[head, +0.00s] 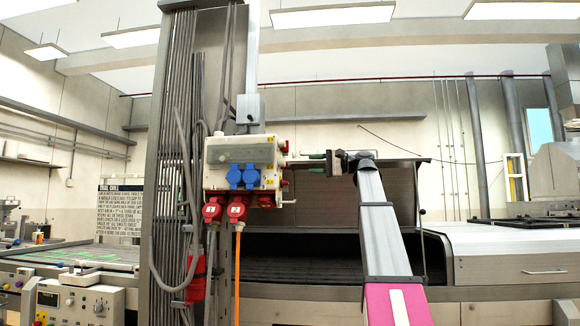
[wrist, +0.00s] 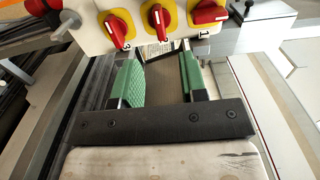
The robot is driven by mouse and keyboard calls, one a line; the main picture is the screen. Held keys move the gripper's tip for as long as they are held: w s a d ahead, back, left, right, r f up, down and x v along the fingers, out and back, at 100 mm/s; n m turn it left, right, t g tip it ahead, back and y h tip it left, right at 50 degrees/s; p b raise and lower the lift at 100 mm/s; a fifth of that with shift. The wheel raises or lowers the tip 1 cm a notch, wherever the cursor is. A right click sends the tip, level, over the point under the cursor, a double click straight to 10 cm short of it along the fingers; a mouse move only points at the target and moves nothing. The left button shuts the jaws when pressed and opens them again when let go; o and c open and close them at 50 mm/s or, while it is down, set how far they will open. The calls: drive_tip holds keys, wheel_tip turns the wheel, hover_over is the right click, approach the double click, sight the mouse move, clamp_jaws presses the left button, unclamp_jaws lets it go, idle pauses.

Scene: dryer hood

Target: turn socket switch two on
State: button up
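The socket box (head: 215,178) is pale, with blue and red sockets on its front, and is fixed to a metal column in the head view. In the wrist view its side carries three red rotary switches on yellow plates. The middle switch (wrist: 158,19) has a near-upright handle. The left switch (wrist: 116,30), beside a 3, is tilted; the right switch (wrist: 209,14), beside a 1, lies nearly sideways. My gripper (wrist: 160,58) is open and empty, with green finger pads. Its fingertips are just below the middle switch in the picture, apart from it. It is right of the box in the head view (head: 317,157).
Red plugs (head: 237,209) with cables hang below the box. An open dark hood (head: 375,182) lies behind my arm. A control panel (head: 85,303) stands at lower left.

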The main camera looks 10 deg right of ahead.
drive_tip(key=x, duration=0.9)
drive_tip(key=shift+a, duration=0.2)
drive_tip(key=shift+w+f, duration=0.1)
drive_tip(key=shift+c, duration=0.3)
clamp_jaws()
